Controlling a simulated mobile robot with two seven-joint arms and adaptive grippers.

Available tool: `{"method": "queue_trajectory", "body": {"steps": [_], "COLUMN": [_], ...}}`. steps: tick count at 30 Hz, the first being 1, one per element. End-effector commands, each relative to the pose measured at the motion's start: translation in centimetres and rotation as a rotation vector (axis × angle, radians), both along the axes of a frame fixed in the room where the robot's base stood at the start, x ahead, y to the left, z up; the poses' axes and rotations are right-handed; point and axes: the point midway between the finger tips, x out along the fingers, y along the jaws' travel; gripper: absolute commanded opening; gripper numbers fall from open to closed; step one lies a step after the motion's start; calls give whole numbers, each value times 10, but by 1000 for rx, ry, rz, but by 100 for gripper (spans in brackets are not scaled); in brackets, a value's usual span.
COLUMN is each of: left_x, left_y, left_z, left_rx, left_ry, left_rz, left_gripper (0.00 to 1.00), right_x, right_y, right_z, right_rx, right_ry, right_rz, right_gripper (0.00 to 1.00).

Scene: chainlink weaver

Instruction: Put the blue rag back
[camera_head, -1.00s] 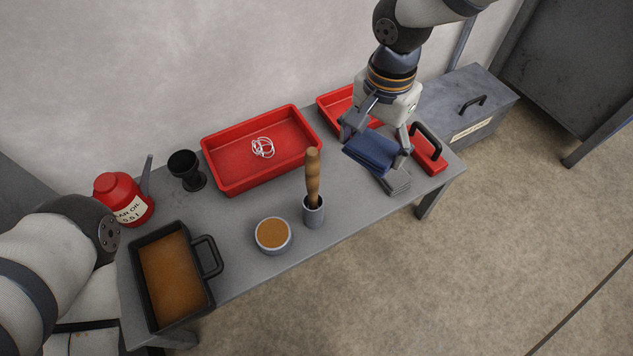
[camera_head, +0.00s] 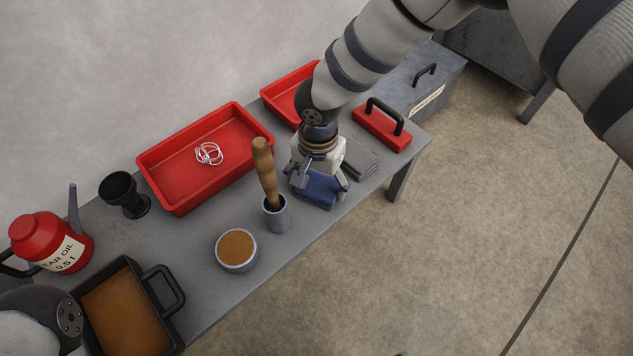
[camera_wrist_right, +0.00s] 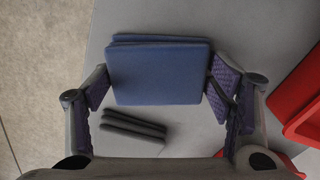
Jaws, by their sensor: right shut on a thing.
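The blue rag (camera_head: 318,190) is a folded dark-blue cloth at the front edge of the grey table, right of the brush pot. It fills the middle of the right wrist view (camera_wrist_right: 160,75). My right gripper (camera_head: 318,186) is shut on it from above, one finger on each side. Whether the rag touches the table top is hard to tell. A folded grey rag (camera_head: 360,163) lies on the table just to the right; it also shows in the right wrist view (camera_wrist_right: 133,128). My left arm shows at the lower left, but its gripper is out of view.
A grey pot with a wooden-handled tool (camera_head: 277,215) stands close left of the rag. Nearby are a brown-filled tin (camera_head: 237,252), a red tray with white loops (camera_head: 180,197), a smaller red tray (camera_head: 276,92), a red block with black handle (camera_head: 374,131) and an oil can (camera_head: 48,240).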

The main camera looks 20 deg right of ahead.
Motion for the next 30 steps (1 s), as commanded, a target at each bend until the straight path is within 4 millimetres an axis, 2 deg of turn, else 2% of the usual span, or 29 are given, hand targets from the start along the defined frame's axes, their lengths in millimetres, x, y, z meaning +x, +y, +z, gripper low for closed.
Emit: {"method": "queue_trajectory", "body": {"steps": [9,10,12,23,26,30], "left_x": [0,0,0,1,4,10], "left_y": [0,0,0,0,0,0], "left_z": [1,1,1,1,8,20], "left_rx": [0,1,1,1,1,4], "left_ry": [0,0,-1,-2,-17,-47], "left_rz": [0,1,1,1,2,5], "left_gripper": [25,25,25,25,25,25], "right_x": [1,1,1,1,2,2], "right_y": [0,0,0,0,0,0], "right_z": [-1,-1,-1,3,24,67], "right_rx": [0,1,1,1,0,-1], "right_ry": [-1,-2,-2,-4,-8,-12], "right_rz": [0,0,0,0,2,0], "right_gripper": [44,81,94,94,94,94]}}
